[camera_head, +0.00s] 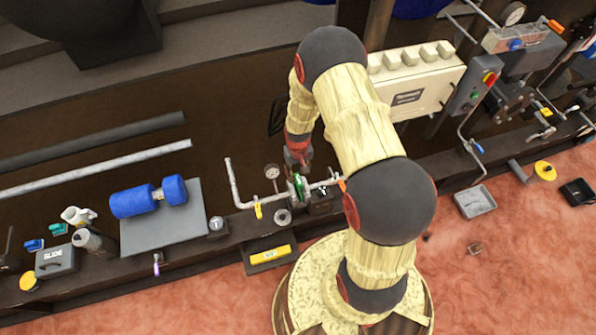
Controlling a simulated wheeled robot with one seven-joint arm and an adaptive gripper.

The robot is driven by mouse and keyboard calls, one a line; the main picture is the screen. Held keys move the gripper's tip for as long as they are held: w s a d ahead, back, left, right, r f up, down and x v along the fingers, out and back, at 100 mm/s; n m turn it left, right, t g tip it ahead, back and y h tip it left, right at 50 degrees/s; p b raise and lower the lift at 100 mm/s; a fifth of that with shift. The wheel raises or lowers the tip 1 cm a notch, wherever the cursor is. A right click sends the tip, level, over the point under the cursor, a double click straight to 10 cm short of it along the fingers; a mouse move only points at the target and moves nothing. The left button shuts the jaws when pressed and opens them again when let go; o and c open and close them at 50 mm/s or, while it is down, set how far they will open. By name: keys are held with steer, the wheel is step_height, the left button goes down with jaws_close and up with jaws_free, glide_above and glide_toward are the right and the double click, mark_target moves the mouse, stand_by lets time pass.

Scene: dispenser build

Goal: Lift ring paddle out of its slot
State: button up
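My gripper (299,163) points down at the pipe run on the bench, just above a green-edged round flange piece (299,188) in the pipe. I cannot tell whether its fingers are open, shut or touching that piece. The ring paddle is not clearly identifiable; the green-edged piece stands upright in the line, and any paddle in its slot is partly hidden by the gripper. A separate grey ring-shaped part (282,217) lies on the bench front just below the pipe.
A pressure gauge (272,172) and yellow valve handle (258,211) stand left of the flange. A blue cylinder assembly (148,197) lies on a grey plate at left. A cream box (415,80) stands behind. A yellow tool (270,255) lies in a front tray.

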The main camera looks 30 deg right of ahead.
mark_target(298, 179)
step_height(298, 179, down, 6)
steer(key=shift+r+b, duration=0.1)
steer(key=shift+b, duration=0.85)
steer(key=c, duration=0.3)
jaws_close()
steer(key=shift+r, duration=0.15)
step_height(298, 179, up, 11)
steer(key=p, duration=0.8)
stand_by(1.1)
stand_by(0.4)
